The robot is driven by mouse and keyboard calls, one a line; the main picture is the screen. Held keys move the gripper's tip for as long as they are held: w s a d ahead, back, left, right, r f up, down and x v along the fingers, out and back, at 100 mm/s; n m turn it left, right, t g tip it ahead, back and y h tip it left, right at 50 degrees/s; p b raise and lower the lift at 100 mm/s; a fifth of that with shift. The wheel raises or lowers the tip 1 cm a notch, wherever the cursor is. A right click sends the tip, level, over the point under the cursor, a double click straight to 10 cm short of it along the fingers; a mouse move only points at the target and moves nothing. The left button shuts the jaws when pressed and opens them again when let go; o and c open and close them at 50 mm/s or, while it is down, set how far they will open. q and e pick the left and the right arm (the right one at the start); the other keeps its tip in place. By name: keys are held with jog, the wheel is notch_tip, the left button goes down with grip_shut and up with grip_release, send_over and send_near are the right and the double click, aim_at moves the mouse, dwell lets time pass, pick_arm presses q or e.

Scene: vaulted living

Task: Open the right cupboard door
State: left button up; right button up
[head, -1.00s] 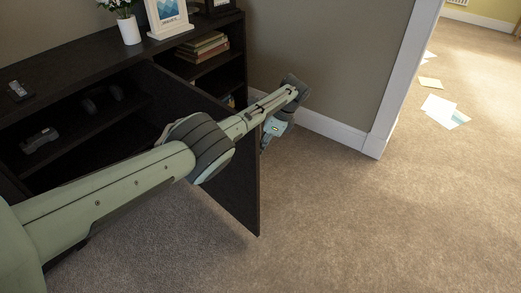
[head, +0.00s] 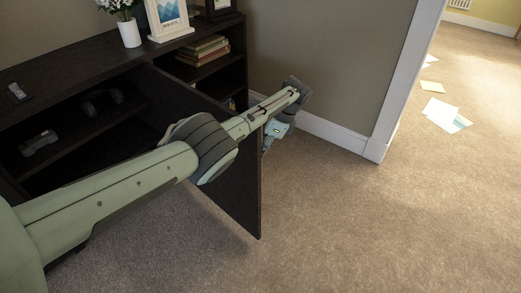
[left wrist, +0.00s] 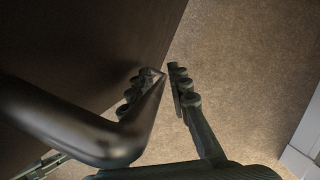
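The dark cupboard (head: 60,62) stands along the wall at the left of the head view. Its right door (head: 235,195) stands wide open, swung out from the front towards me. My left arm reaches across the top of this door, and my left gripper (head: 270,139) is at its outer face, partly hidden. In the left wrist view the dark, bent metal handle (left wrist: 75,125) runs between the fingers of my left gripper (left wrist: 162,85), which are close on either side of it. The handle covers part of one finger. My right gripper is in neither view.
Headphones (head: 102,101) and a small grey device (head: 39,142) sit inside the cupboard. A vase (head: 129,32), a picture frame (head: 168,18) and a remote (head: 17,92) stand or lie on top. Books (head: 203,49) fill a side shelf. Papers (head: 441,112) lie on the otherwise clear carpet at right.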

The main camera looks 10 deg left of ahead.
pick_arm(q)
jog(key=v, duration=1.2)
jog(key=shift+s+a, duration=0.1)
